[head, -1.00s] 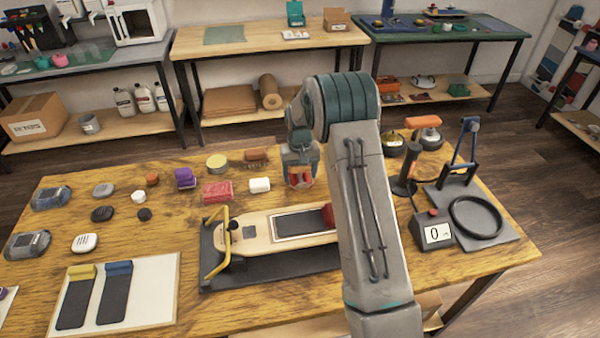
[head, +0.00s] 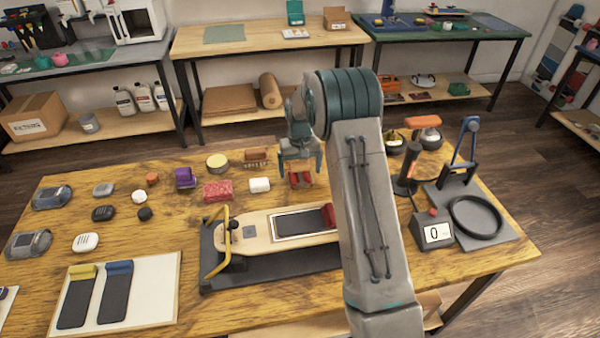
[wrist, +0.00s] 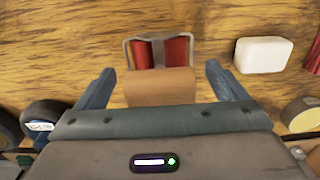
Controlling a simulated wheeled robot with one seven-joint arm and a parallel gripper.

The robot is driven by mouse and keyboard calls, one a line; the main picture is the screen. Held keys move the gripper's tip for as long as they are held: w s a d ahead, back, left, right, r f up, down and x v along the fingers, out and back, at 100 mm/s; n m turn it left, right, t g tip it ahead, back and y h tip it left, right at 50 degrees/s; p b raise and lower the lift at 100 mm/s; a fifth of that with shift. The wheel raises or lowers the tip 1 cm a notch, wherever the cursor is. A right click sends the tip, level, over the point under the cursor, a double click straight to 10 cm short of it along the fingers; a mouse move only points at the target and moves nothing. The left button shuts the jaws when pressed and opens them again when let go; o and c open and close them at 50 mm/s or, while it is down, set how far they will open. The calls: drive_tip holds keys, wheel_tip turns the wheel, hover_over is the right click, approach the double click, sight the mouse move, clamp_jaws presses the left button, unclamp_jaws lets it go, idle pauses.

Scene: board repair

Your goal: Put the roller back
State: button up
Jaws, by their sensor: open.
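What looks like the roller (head: 301,180) stands at the back of the wooden table, right of the white block. In the wrist view it shows a tan, rounded part (wrist: 160,86) and red parts in a pale metal frame. My gripper (head: 300,163) is open above and around it. In the wrist view, the blue fingers of my gripper (wrist: 160,82) stand apart on either side of the tan part, with a gap at each side. The lower part of the roller is hidden.
A white block (head: 260,185) lies just left of the roller. A skateboard deck (head: 262,236) on a dark stand is in front. Several small items fill the back left.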

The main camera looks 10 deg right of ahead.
wheel_tip(320, 180, up, 10)
drive_tip(key=shift+s+r, duration=0.1)
drive_tip(key=shift+r, duration=0.1)
drive_tip(key=s+r+t, duration=0.1)
drive_tip(key=s+r, duration=0.4)
drive_tip(key=s, duration=0.8)
drive_tip(key=s+r+t, duration=0.1)
drive_tip(key=s+r, duration=0.5)
drive_tip(key=s, duration=0.6)
drive_tip(key=s+f, duration=0.2)
drive_tip(key=s, duration=0.8)
drive_tip(key=shift+f+t, duration=0.35)
drive_tip(key=shift+t, duration=0.05)
drive_tip(key=shift+s, duration=0.1)
drive_tip(key=shift+r+p, duration=0.55)
drive_tip(key=shift+r, duration=0.15)
